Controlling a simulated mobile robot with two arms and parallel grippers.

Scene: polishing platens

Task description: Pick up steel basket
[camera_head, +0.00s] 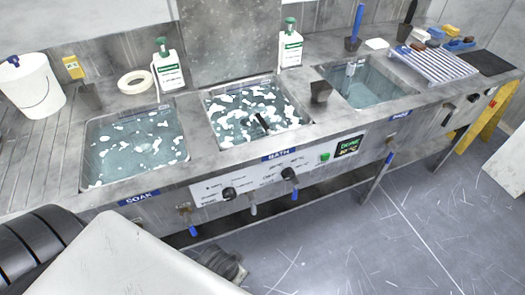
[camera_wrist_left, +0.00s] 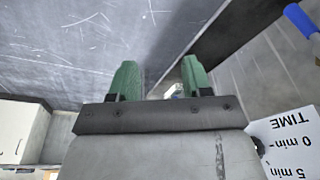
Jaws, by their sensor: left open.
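I cannot make out a steel basket for certain. A dark upright handle-like piece (camera_head: 262,123) sticks up from the foamy middle sink marked BATH (camera_head: 222,143); whatever is under it is hidden by foam and water. My left gripper shows in the left wrist view (camera_wrist_left: 158,82), its two green fingers apart, with no object clearly held between them. It is near the front of the counter, with floor and a printed panel beyond it. My left arm comes in at the lower left of the head view. My right gripper is not in view.
The SOAK sink (camera_head: 135,150) is left and the right sink (camera_head: 368,85) holds clear water. Knobs and valves (camera_head: 290,175) protrude in front.

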